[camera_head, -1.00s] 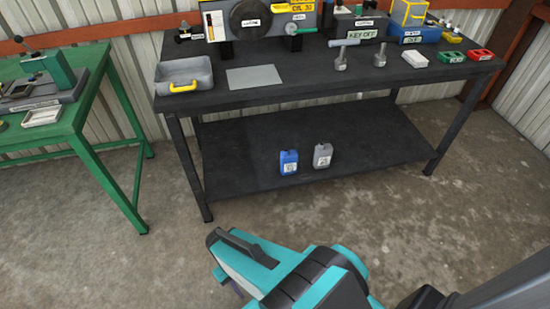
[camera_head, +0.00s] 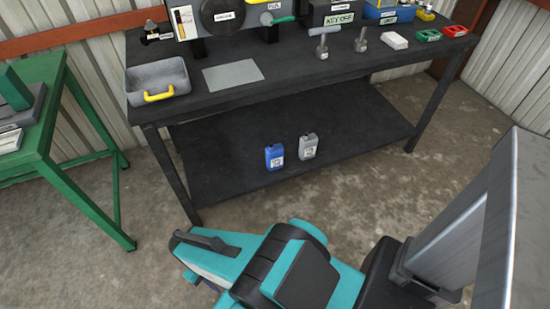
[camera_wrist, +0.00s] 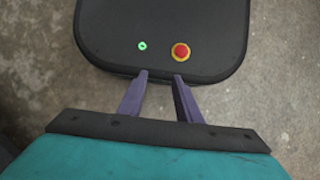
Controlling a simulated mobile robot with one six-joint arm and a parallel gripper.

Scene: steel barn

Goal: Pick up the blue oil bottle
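The blue oil bottle (camera_head: 275,157) stands upright on the lower shelf (camera_head: 235,172) of the black workbench, near the shelf's front edge, in the head view. A grey bottle (camera_head: 308,146) of similar shape stands just to its right, with a small gap between them. My gripper (camera_wrist: 160,75) shows in the wrist view with its two purple fingers apart and nothing between them. It points down over my own dark base, away from the bottles.
The bench top (camera_head: 300,88) overhangs the shelf. It holds a grey tray (camera_head: 158,80) with a yellow handle, a flat grey plate (camera_head: 232,75) and several tools. A green table (camera_head: 85,185) stands to the left. Concrete floor (camera_head: 150,270) in front of the bench is clear.

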